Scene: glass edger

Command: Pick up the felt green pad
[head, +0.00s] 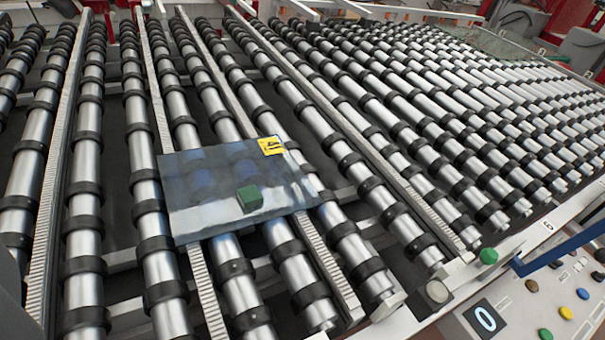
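The green felt pad (250,198) is a small dark green block. It sits on a glass sheet (205,188), a little right of and below the sheet's middle. The glass is bluish grey and see-through, and lies across the conveyor rollers. A yellow label with a black mark (271,146) is at its upper right corner. My gripper does not show in the head view, so its opening and contents cannot be seen.
Steel rollers with black rings (415,130) fill most of the view, with toothed belts between some of them. A control panel (550,305) with coloured buttons is at the lower right. A green button (488,256) stands on the frame rail. A blue bar (562,249) is beside it.

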